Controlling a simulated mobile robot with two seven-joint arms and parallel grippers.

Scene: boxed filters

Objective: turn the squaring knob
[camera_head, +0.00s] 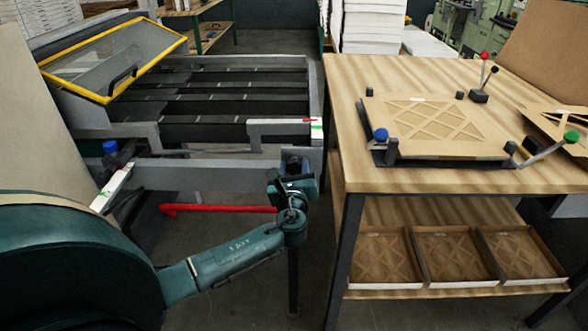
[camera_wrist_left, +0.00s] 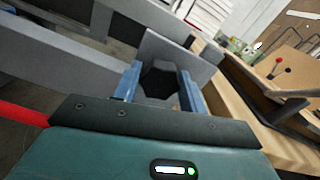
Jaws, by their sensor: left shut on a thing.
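A dark, many-sided knob (camera_wrist_left: 160,80) sits in front of a grey plate in the left wrist view. My left gripper (camera_wrist_left: 160,92) has its two blue fingers on either side of it and is shut on it. In the head view, my left gripper (camera_head: 293,166) is at the right front corner of the grey conveyor machine (camera_head: 220,172), just left of the wooden table. There the knob is mostly hidden by the gripper. The knob's turn angle cannot be read. My right gripper is not in view.
A red bar (camera_head: 220,209) runs low below the machine's front rail. The wooden table (camera_head: 350,95) stands close on the right, with a fixture holding a cardboard-framed filter (camera_head: 430,122). Boxed filters (camera_head: 385,262) lie on its lower shelf. A yellow-framed guard (camera_head: 115,55) stands raised.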

